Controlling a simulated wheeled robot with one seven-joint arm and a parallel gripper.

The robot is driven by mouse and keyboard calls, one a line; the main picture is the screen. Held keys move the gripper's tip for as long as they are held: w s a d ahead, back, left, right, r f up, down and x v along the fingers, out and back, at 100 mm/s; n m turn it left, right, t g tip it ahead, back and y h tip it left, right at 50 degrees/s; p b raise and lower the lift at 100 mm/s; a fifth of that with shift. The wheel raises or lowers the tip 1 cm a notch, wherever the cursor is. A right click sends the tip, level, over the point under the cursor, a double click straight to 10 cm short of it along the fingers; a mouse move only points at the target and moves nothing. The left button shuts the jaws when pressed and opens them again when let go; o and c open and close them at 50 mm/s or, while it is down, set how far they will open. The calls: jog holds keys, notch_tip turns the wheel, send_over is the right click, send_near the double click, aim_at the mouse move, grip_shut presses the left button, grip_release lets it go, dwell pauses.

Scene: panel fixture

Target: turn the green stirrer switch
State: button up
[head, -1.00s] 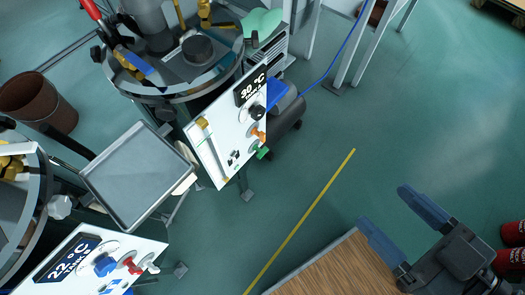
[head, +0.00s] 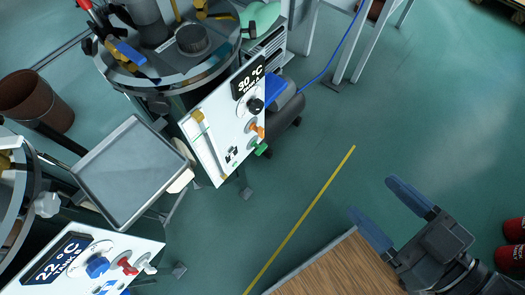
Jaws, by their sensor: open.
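The green switch (head: 261,149) sits at the lower right edge of a white panel (head: 215,140) marked 30 °C, just below an orange knob (head: 257,131). A black knob (head: 256,105) is above them on the same panel. My gripper (head: 382,205) is at the lower right, with its two blue fingers apart and nothing between them. It is well to the right of and below the green switch in the picture, touching nothing that I can see.
A second white panel (head: 70,262) marked 22 °C, with blue, red and white knobs, is at the lower left. A grey tray (head: 130,172) stands between the panels. A wooden top (head: 335,272) lies beside my gripper. Open floor with a yellow line (head: 300,220) separates gripper and panel.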

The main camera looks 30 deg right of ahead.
jog(key=w+d+f+n+t+y+b, duration=0.1)
jog(key=w+f+b, duration=0.5)
jog(key=f, duration=0.5)
jog(key=w+d+f+n+t+y+b, duration=0.1)
jog(key=w+f+y+b, duration=0.1)
jog(key=w+f+b, duration=0.65)
jog(key=n+y+b, duration=0.1)
jog(key=y+b, duration=0.1)
jog(key=b, duration=0.5)
send_near(262, 149)
jog(key=w, duration=0.2)
jog(key=shift+a+f+b+x, duration=0.15)
jog(key=shift+b+x, duration=0.3)
jog(key=shift+x, duration=1.65)
jog(key=shift+a+f+b+x, duration=0.15)
jog(key=shift+b+x, duration=0.25)
jog(key=shift+x, duration=1.7)
jog(key=shift+s, duration=0.15)
jog(key=shift+c, duration=0.3)
jog(key=c, duration=1)
